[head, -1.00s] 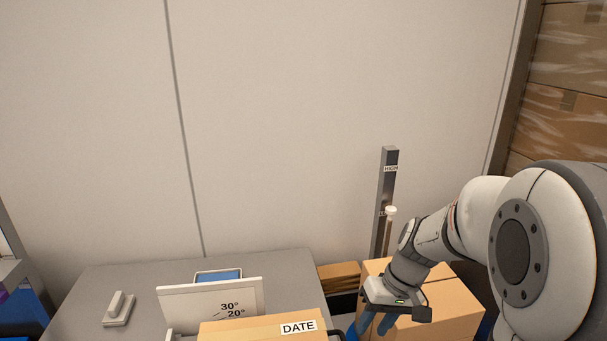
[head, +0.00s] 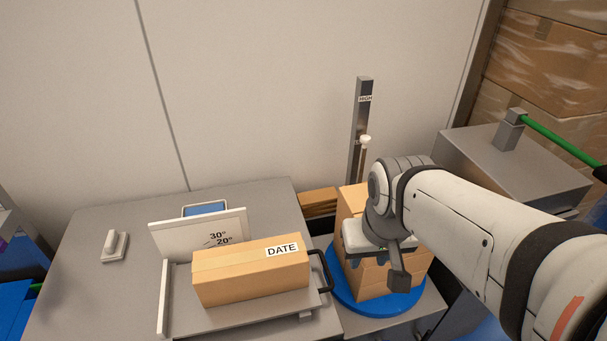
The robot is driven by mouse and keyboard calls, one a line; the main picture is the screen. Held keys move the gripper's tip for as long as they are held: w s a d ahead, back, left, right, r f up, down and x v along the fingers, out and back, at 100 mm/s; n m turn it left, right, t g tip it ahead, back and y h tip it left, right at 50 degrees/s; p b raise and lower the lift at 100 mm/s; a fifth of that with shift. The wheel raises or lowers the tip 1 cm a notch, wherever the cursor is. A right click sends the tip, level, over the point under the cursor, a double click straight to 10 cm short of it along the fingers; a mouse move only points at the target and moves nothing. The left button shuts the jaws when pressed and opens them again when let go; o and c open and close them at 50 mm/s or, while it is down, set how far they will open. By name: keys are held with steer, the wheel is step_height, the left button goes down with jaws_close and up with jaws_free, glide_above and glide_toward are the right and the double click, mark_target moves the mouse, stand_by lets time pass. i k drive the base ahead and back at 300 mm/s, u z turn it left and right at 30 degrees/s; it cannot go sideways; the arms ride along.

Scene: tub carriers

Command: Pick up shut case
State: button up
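A closed cardboard case (head: 250,273) with a white DATE label lies on a grey tray (head: 250,312) on the grey bench, left of centre. Its top looks shut, with a seam along it. My gripper (head: 372,262) hangs to the right of this case, in front of a stack of cardboard boxes (head: 346,207) on a blue round turntable (head: 350,299). The gripper points down and its fingers are mostly hidden, so its opening does not show. I cannot tell whether it touches the stack.
A white angle plate (head: 180,240) marked 30° and 20° stands behind the case. A black handle (head: 325,270) sits at the tray's right end. A metal post (head: 360,120) labelled HIGH rises behind the stack. A grey cabinet (head: 500,165) stands right. The bench's left part is mostly clear.

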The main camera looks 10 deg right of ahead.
mark_target(229, 274)
steer(key=z, duration=0.15)
steer(key=k, duration=0.5)
steer(key=u, duration=2.35)
steer(key=k, duration=1.05)
steer(key=z, duration=1.35)
steer(key=i, duration=1)
steer(key=z, duration=0.05)
